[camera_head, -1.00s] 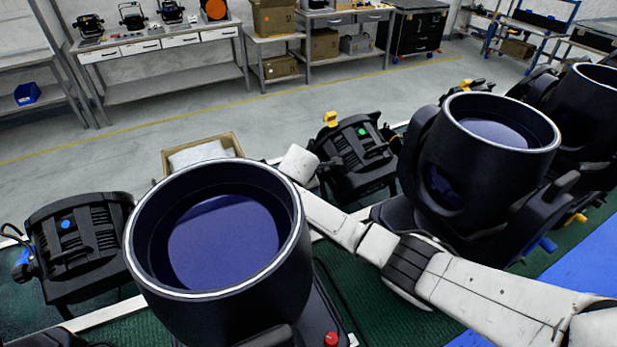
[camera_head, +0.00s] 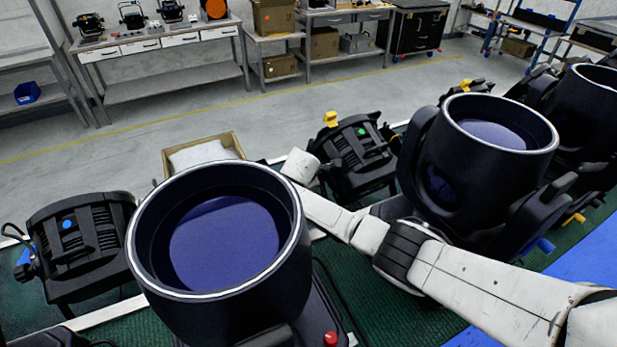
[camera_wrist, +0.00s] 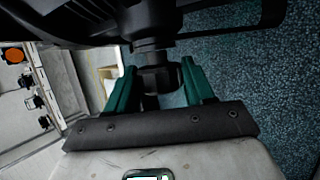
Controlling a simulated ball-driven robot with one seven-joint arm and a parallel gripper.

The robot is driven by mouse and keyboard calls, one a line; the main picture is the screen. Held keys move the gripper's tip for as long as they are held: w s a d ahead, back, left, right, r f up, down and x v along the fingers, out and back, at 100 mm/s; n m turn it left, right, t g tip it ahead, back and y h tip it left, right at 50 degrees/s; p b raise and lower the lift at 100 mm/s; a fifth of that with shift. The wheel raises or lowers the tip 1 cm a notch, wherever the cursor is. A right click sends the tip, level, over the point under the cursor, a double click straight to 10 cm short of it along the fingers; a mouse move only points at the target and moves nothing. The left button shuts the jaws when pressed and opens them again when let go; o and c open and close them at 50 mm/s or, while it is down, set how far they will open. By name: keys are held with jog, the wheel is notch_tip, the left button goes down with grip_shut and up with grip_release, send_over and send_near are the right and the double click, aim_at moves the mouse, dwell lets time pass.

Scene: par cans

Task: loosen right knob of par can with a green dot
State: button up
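The par can with the green dot (camera_head: 360,157) is a black lamp in the middle of the head view, with the dot on its top. In the wrist view, my gripper (camera_wrist: 160,74) has two green fingers apart on either side of a black knob (camera_wrist: 158,79) below a dark lamp body (camera_wrist: 110,22). Gaps show between the fingers and the knob. The wrist view does not show which par can this is. My gripper is hidden in the head view; my white arm ends beside the green-dot can.
Large black lights (camera_head: 225,262) and (camera_head: 490,165) stand close on both sides of my arm. A par can with a blue dot (camera_head: 78,240) is at the left. An open cardboard box (camera_head: 204,150) lies behind. Workbenches (camera_head: 160,42) line the back, with open floor before them.

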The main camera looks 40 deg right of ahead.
jog(key=c, duration=0.5)
